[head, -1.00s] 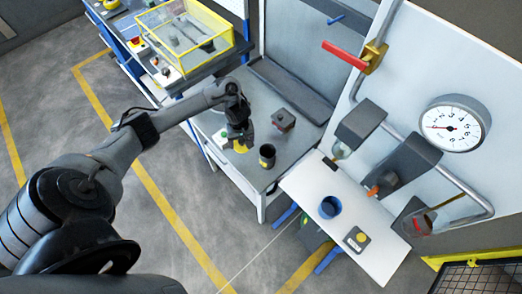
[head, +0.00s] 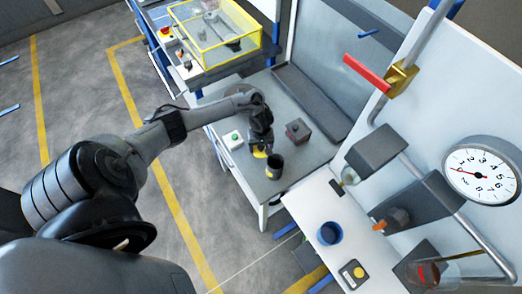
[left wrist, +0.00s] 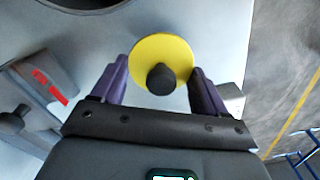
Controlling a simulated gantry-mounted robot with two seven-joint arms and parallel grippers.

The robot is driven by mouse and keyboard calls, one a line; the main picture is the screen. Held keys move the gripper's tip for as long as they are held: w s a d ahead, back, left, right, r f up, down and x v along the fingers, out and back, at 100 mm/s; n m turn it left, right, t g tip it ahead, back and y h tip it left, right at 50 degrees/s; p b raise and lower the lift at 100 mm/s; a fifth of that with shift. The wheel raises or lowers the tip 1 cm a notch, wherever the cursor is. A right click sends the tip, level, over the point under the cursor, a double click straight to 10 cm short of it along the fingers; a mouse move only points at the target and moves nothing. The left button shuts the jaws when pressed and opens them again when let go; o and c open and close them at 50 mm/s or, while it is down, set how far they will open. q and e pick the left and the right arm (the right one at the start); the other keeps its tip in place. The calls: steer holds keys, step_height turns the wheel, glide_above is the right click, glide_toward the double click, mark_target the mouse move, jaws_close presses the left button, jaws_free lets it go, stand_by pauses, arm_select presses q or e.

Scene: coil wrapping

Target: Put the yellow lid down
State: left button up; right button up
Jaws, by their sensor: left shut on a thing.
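The yellow lid (head: 259,154) is a round disc with a black knob; it also shows in the left wrist view (left wrist: 160,45). My left gripper (head: 262,146) is shut on the lid. In the left wrist view, my left gripper's purple fingers (left wrist: 158,70) stand on both sides of the knob. In the head view the lid is over the grey table (head: 240,110), just beside and behind a black cup (head: 275,167) with a yellow mark. I cannot tell whether the lid touches the table. My right gripper is not in view.
A dark box with a red top (head: 298,130) stands right of the gripper, and a green-button box (head: 233,138) left of it. A white board (head: 305,207) with a blue cup (head: 330,233) is in front. A yellow-framed clear case (head: 215,35) stands behind.

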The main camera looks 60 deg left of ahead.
mark_target(261, 150)
arm_select(q)
step_height(261, 150, down, 2)
steer(key=shift+f+b, duration=0.25)
steer(key=shift+b, duration=0.1)
steer(key=shift+f, duration=0.2)
steer(key=shift+f, duration=0.1)
steer(key=o, duration=1)
steer(key=shift+o, duration=0.2)
steer(key=shift+r, duration=0.45)
step_height(261, 150, up, 11)
steer(key=p, duration=0.5)
steer(key=shift+r, duration=0.15)
